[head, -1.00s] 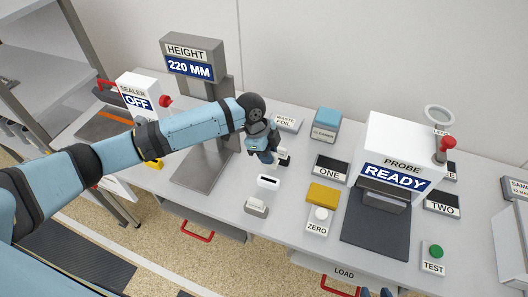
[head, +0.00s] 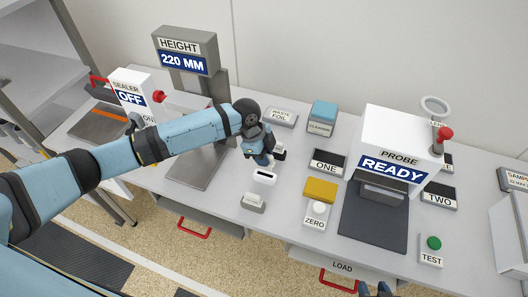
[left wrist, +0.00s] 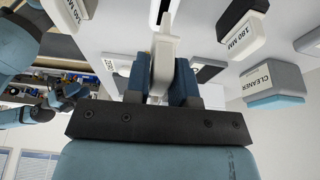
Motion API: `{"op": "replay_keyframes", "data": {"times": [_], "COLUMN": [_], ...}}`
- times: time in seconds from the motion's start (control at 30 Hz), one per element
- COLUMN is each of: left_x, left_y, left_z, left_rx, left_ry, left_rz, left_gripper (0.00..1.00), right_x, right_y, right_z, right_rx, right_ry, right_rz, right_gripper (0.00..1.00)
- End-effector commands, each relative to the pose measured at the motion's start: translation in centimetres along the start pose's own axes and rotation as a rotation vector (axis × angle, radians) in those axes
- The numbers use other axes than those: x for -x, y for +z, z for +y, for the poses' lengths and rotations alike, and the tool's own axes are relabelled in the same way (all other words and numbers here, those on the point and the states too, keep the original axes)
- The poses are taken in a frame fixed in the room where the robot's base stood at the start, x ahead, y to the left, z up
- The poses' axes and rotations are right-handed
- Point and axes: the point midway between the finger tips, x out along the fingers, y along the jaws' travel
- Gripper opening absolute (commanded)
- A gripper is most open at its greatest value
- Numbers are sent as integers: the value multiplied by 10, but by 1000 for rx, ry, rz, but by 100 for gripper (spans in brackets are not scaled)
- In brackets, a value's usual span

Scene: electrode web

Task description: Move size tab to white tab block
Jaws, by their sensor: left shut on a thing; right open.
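My left gripper (head: 264,163) is shut on a pale grey-white tab (left wrist: 162,65), which stands between its dark blue fingers in the left wrist view. The white block (head: 264,177) with a black slot is just in front of this gripper in the head view. Its slot also shows at the top of the left wrist view, close beyond the tab's end. I cannot tell whether the tab touches the block. The gripper hides the tab in the head view. My right gripper (head: 375,290) is open at the bottom edge, only its fingertips showing.
A dark-topped block (head: 279,152) marked 160 MM in the wrist view (left wrist: 240,25) is right beside the left gripper. A grey-white block (head: 253,203) stands in front. The height stand (head: 186,50) is behind the arm; a yellow block (head: 320,189) and the probe (head: 403,140) are right.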

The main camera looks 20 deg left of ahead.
Motion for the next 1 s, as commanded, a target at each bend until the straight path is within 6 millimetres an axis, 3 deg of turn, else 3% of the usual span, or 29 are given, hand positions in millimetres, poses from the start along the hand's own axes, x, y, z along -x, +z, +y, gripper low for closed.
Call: {"op": "replay_keyframes", "data": {"times": [0.23, 1.0], "left_x": [-17, -17], "left_y": [6, 5], "left_z": [0, 0], "left_rx": [0, 0], "left_ry": [-1, -1], "left_rz": [0, 0], "left_gripper": [0, 0], "right_x": [-5, -3], "right_y": [6, 1], "right_z": [-1, -2], "right_rx": [1, 3], "right_ry": [-5, -6], "right_rz": [-1, 2], "right_gripper": [43, 43]}}
